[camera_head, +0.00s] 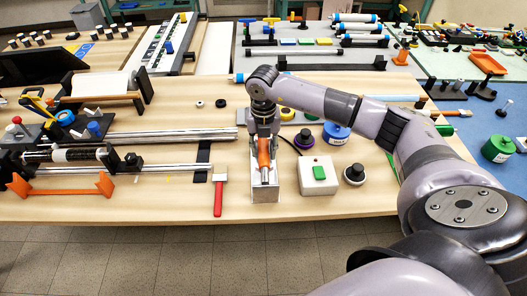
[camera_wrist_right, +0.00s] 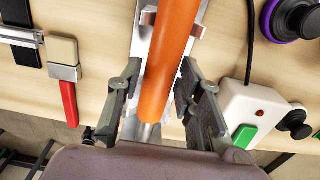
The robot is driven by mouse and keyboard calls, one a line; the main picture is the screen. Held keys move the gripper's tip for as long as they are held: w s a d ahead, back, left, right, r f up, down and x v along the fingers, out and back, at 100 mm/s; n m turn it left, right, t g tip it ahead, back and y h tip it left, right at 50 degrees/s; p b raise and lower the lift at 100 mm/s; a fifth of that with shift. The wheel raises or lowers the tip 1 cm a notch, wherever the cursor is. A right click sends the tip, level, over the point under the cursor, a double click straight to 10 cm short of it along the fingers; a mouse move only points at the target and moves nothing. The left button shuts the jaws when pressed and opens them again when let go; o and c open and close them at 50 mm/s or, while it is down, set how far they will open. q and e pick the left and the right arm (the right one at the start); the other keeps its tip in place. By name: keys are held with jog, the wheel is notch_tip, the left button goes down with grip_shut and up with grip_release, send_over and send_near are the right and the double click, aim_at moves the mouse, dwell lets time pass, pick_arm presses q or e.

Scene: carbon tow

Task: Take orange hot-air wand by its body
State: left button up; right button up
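The orange hot-air wand (camera_head: 264,152) sits in a silver metal stand (camera_head: 264,192) near the table's front edge. In the right wrist view the wand's orange body (camera_wrist_right: 170,60) runs from the top down between the fingers, with a metal tip below. My right gripper (camera_head: 264,132) points down over the wand. In its wrist view the gripper (camera_wrist_right: 162,68) is open, with one finger on each side of the body and a narrow gap visible at the left finger. Part of the stand (camera_wrist_right: 142,38) shows behind the wand. My left gripper is not in view.
A white box with a green button (camera_head: 318,174) stands just right of the stand, with a black knob (camera_head: 354,174) beyond it. A red-handled tool (camera_head: 219,196) lies to the left. A cable runs behind the box. Metal rails (camera_head: 165,134) lie farther left.

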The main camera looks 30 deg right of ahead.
grip_shut()
jog(key=shift+r, duration=0.1)
dwell(0.3)
